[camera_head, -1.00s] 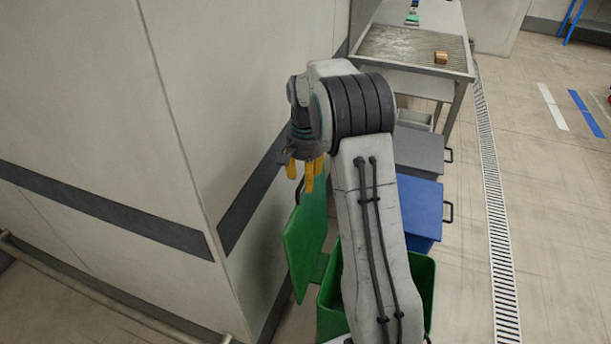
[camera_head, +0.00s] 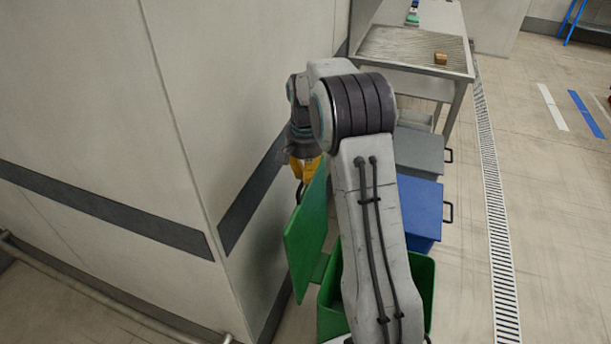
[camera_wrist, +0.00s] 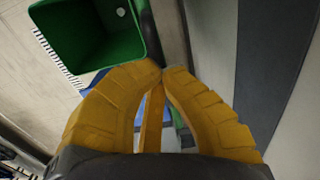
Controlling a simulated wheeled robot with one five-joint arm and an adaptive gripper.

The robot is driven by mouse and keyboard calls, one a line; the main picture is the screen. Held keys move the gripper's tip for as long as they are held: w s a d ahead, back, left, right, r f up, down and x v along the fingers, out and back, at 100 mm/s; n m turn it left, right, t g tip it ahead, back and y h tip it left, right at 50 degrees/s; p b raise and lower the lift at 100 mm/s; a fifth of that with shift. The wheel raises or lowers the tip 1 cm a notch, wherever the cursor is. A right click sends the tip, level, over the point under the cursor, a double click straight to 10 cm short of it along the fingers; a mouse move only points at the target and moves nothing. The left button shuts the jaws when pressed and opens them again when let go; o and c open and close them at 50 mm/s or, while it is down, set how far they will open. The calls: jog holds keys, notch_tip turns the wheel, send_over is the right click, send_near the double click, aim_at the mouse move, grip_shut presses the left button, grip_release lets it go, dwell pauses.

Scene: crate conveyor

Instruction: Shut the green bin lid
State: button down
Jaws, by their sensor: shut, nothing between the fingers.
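The green lid (camera_head: 306,238) stands open and upright on the wall side of the green bin (camera_head: 421,290) in the head view. My arm hides part of the bin. The open bin (camera_wrist: 131,33) also shows at the upper left of the wrist view, with a small pale item inside. My gripper (camera_head: 301,184) has yellow fingers and is behind the lid's upper edge, between the lid and the wall. In the wrist view its fingertips (camera_wrist: 163,70) meet with nothing held. I cannot tell whether the fingers touch the lid.
A blue-lidded bin (camera_head: 421,206) and a grey-lidded bin (camera_head: 419,150) stand beyond the green bin, both shut. The wall (camera_head: 200,120) is close on the left. A metal table (camera_head: 410,45) carries a small brown box (camera_head: 441,58).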

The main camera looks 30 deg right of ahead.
jog(key=shift+s+f, duration=0.2)
jog(key=shift+f, duration=0.1)
jog(key=s+d+f+b, duration=0.2)
jog(key=s+d+b, duration=0.3)
jog(key=s+d, duration=0.9)
jog(key=s+d+f+b, duration=0.6)
jog(key=s+d+f, duration=0.4)
jog(key=s+d, duration=0.1)
jog(key=shift+s+d+f, duration=0.15)
jog(key=shift+s+f, duration=0.1)
jog(key=shift+s, duration=0.1)
jog(key=c, duration=1.9)
grip_release()
jog(key=shift+w+r, duration=0.2)
jog(key=shift+r, duration=0.4)
jog(key=o, duration=0.3)
jog(key=shift+w+r+p, duration=0.1)
jog(key=shift+w+p, duration=0.05)
jog(key=shift+p, duration=0.15)
jog(key=o, duration=0.5)
jog(key=shift+c, duration=0.2)
jog(key=shift+r, duration=0.1)
